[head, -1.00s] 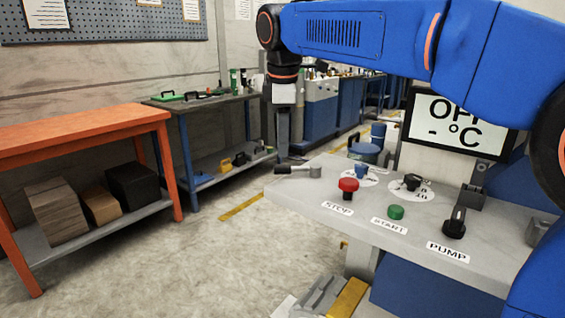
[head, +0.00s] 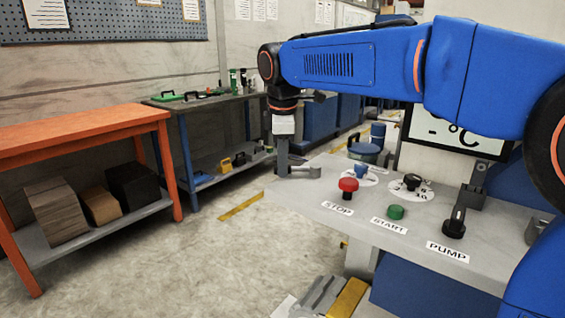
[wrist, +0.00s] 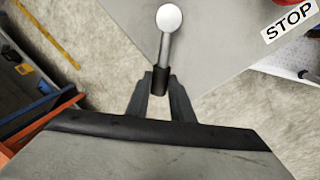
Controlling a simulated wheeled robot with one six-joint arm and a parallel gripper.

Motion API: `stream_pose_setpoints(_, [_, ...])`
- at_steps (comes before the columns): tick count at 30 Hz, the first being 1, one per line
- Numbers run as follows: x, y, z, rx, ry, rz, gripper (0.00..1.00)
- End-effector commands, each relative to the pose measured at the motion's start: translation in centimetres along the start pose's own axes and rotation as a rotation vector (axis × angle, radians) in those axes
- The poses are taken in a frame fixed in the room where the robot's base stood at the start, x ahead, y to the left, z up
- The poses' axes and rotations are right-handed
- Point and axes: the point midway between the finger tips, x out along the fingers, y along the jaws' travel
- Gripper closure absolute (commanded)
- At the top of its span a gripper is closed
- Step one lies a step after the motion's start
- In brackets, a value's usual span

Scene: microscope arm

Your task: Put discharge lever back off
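The discharge lever (wrist: 165,48) has a round pale metal pivot, a metal shaft and a black grip (wrist: 159,80). My gripper (wrist: 160,84) points down at the lever's outer end, with one finger on each side of the black grip. Little or no gap shows between fingers and grip, so whether they press on it is unclear. In the head view, my gripper (head: 283,170) hides the black grip.
The panel also carries a red STOP button (head: 348,185), a green START button (head: 396,212), a black PUMP knob (head: 455,223) and dial knobs (head: 412,181). A display (head: 475,130) stands behind. An orange bench (head: 80,135) is at left, with clear floor between.

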Motion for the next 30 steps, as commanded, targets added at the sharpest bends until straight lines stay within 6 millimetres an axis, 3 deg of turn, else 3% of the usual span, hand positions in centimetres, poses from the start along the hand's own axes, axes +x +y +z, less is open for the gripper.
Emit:
stream_pose_setpoints(14, [-0.2, -0.6, 0.1, -0.063, 0.014, 0.002, 1.0])
stream_pose_setpoints(30, [-0.9, -4.1, 1.4, -0.488, 0.098, 0.002, 1.0])
